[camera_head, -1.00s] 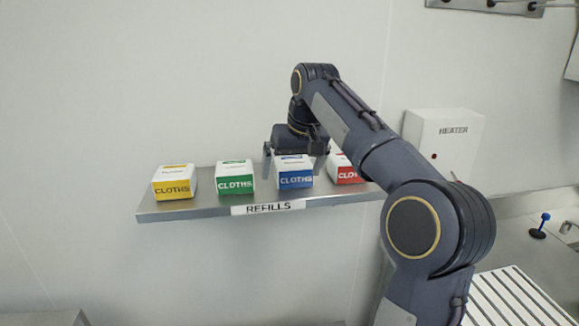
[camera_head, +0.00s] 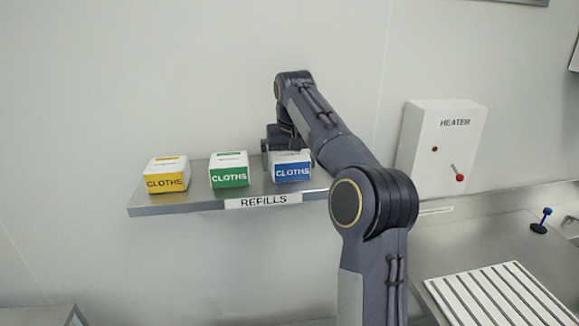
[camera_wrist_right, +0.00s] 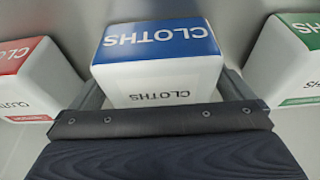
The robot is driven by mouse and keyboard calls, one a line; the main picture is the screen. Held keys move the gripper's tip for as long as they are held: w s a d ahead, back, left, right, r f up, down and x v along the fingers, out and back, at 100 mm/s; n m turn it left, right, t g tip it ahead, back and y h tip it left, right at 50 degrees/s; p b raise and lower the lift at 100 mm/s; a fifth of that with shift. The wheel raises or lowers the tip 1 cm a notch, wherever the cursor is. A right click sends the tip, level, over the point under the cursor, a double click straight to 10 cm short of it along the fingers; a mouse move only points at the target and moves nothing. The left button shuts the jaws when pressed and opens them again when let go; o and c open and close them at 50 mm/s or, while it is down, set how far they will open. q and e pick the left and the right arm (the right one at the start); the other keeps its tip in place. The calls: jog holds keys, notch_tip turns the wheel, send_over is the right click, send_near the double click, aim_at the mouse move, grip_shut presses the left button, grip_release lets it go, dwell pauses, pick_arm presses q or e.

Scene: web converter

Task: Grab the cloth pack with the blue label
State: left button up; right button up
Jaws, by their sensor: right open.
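The cloth pack with the blue label (camera_head: 292,170) stands on the refills shelf (camera_head: 205,200), right of the green pack. My right gripper (camera_head: 288,158) is low at this pack, with its fingers open. In the right wrist view the blue-label pack (camera_wrist_right: 160,75) sits between the two spread fingers, one on each side. I cannot tell whether either finger touches it. Part of the gripper is hidden behind the pack and arm in the head view. My left gripper is not in view.
A green-label pack (camera_head: 229,172) and a yellow-label pack (camera_head: 167,177) stand to the left. A red-label pack (camera_wrist_right: 35,75) shows in the right wrist view; my arm hides it in the head view. A heater box (camera_head: 442,145) hangs on the right.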

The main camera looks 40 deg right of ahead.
jog(key=shift+w+d+f, duration=0.1)
jog(key=shift+f, duration=0.2)
jog(key=shift+r, duration=0.1)
jog(key=c, duration=1)
